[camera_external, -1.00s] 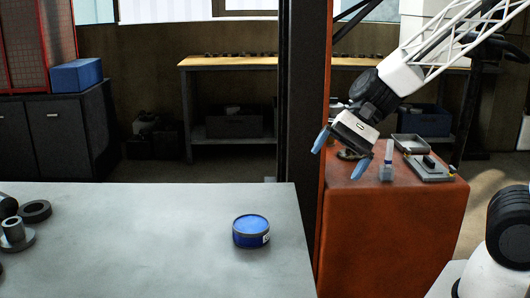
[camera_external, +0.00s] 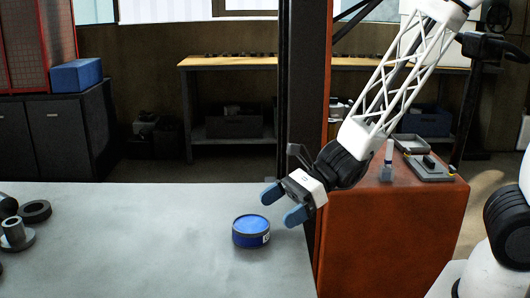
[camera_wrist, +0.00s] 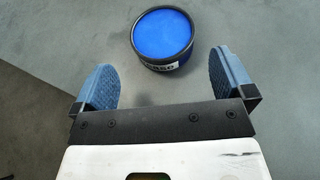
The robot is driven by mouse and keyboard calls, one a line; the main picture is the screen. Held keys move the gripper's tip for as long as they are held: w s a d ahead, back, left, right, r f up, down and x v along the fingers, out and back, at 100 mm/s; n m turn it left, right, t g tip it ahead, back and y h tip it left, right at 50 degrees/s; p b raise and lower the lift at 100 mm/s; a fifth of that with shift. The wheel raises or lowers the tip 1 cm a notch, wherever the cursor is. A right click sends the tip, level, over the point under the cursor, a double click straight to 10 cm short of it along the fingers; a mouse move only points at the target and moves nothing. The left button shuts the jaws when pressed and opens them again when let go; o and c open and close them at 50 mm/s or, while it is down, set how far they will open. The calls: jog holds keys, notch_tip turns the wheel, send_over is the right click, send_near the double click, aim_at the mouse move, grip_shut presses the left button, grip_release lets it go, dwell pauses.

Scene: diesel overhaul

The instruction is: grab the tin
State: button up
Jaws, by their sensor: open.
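The tin (camera_external: 251,232) is a short round blue can with a dark rim and a white label. It sits upright on the grey table near its right edge. In the wrist view the tin (camera_wrist: 163,38) lies ahead of the fingers, centred a little towards the right finger. My gripper (camera_external: 283,203) is open and empty, above and to the right of the tin in the external view. Its two blue finger pads also show in the wrist view (camera_wrist: 164,76), spread wider than the tin, with the tin beyond their tips.
The grey table (camera_external: 140,235) is bare around the tin. Dark round metal parts (camera_external: 20,225) sit at its far left. A dark upright post (camera_external: 292,100) stands behind the table's right edge. An orange cabinet (camera_external: 380,240) with small trays on top is to the right.

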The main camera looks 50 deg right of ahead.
aim_at(250, 225)
dwell(0.3)
jog(key=shift+x, duration=1.3)
jog(key=shift+x, duration=2.6)
jog(key=shift+w, duration=0.1)
jog(key=shift+c, duration=0.5)
jog(key=c, duration=0.9)
jog(key=shift+o, duration=0.2)
jog(key=shift+r, duration=0.15)
